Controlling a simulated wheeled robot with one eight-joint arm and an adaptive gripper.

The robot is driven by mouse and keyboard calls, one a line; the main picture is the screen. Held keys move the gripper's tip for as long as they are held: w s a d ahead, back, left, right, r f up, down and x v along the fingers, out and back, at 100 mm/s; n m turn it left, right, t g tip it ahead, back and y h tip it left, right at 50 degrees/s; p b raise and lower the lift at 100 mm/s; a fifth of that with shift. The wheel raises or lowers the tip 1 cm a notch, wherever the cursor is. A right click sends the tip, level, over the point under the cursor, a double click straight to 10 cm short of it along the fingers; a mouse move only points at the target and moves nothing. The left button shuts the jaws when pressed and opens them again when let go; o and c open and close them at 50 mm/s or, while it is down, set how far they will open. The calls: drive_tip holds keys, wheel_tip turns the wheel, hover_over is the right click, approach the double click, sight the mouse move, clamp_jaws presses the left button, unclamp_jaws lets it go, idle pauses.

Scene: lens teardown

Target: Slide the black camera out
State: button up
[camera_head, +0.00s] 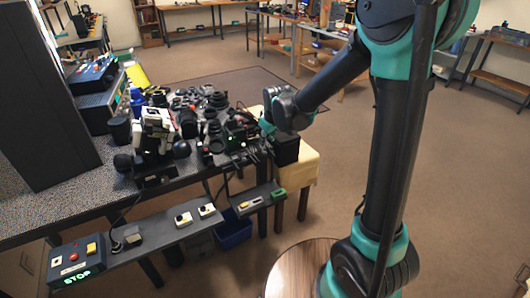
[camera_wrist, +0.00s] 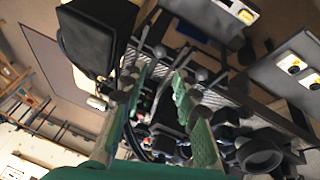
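Several black cameras and lens parts (camera_head: 212,133) lie crowded on the speckled table; I cannot tell which one is the black camera of the task. My gripper (camera_head: 264,128) is over the right end of this clutter in the head view, its fingertips hard to make out. In the wrist view my gripper (camera_wrist: 160,82) has its two green-padded fingers apart. Dark parts (camera_wrist: 165,108) show between and beyond the fingers, and I see nothing clearly held. A round black lens-like part (camera_wrist: 260,153) lies to the right of the fingers in the wrist view.
A black box (camera_head: 285,150) stands by a cream-covered stand (camera_head: 302,167) at the table's right end; a black box (camera_wrist: 92,35) also shows close by in the wrist view. A white-and-black device (camera_head: 155,130) stands left. A control shelf (camera_head: 165,236) runs along the front.

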sight(264, 152)
drive_tip(key=x, duration=1)
drive_tip(key=shift+w+f, duration=0.1)
drive_tip(key=shift+f, duration=0.1)
clamp_jaws()
